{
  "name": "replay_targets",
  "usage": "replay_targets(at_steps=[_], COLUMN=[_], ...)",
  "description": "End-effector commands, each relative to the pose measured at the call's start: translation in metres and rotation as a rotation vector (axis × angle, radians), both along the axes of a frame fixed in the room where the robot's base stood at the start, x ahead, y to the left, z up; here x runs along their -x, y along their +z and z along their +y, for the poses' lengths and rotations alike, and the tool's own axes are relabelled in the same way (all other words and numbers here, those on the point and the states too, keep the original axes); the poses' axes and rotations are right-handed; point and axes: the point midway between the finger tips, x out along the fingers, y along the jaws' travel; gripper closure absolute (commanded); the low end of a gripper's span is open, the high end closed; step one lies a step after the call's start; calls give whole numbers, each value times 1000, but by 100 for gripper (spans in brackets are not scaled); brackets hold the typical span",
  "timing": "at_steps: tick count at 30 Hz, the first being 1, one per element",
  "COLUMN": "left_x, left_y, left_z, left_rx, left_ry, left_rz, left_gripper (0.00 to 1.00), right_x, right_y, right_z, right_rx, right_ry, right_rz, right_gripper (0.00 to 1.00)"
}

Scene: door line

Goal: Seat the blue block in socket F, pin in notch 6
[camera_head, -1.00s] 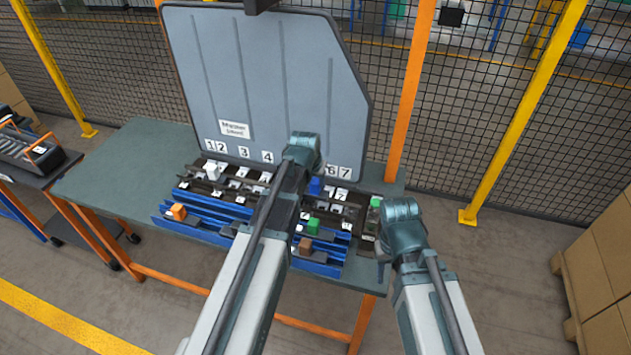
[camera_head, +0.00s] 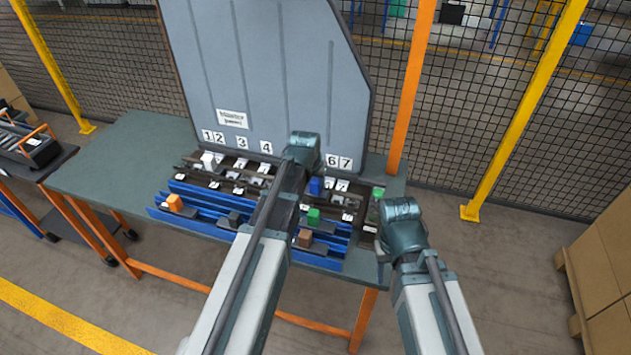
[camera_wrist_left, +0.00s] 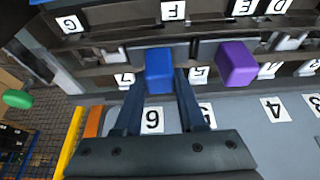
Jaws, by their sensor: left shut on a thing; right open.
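The blue block (camera_wrist_left: 159,70) is between the fingertips of my left gripper (camera_wrist_left: 160,82), which is shut on it. In the left wrist view it is over the dark rack, between the F label (camera_wrist_left: 172,11) and the number 6 label (camera_wrist_left: 152,119). In the head view the blue block (camera_head: 315,186) shows just right of my left wrist, which hides the rack behind it. The pin, the notch and the block's underside are hidden, so I cannot tell how deep it sits. My right gripper (camera_head: 384,250) is open, mostly hidden by its wrist, near the bench's right end.
A purple block (camera_wrist_left: 236,62) stands in the rack beside the blue one. A white block (camera_head: 208,160) and green block (camera_head: 377,192) are also there. Blue front trays hold orange (camera_head: 175,203), green (camera_head: 313,215) and brown (camera_head: 305,238) blocks. A tall grey panel (camera_head: 270,70) stands behind.

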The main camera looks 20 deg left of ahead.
Motion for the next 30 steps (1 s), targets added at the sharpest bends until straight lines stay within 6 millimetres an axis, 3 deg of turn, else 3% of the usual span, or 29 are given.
replay_targets(at_steps=[3, 4, 10, 22, 30], left_x=[-1, -1, 0, 1, 9], left_y=[1, 1, 0, 4, 26], left_z=[0, 0, 0, 0, 0], left_rx=[0, 0, 0, 0, 0], left_ry=[0, 0, 0, 0, 0], left_rz=[-1, -1, -1, 0, 0], left_gripper=[100, 59, 25, 25, 25], right_x=[0, 0, 0, 0, 0], right_y=[0, 0, 0, 3, 26], right_z=[0, 0, 0, 0, 0], right_rx=[0, 0, 0, 0, 0], right_ry=[0, 0, 0, 0, 0], right_rz=[0, 0, 0, 0, 0], right_gripper=[50, 50, 50, 50, 50])
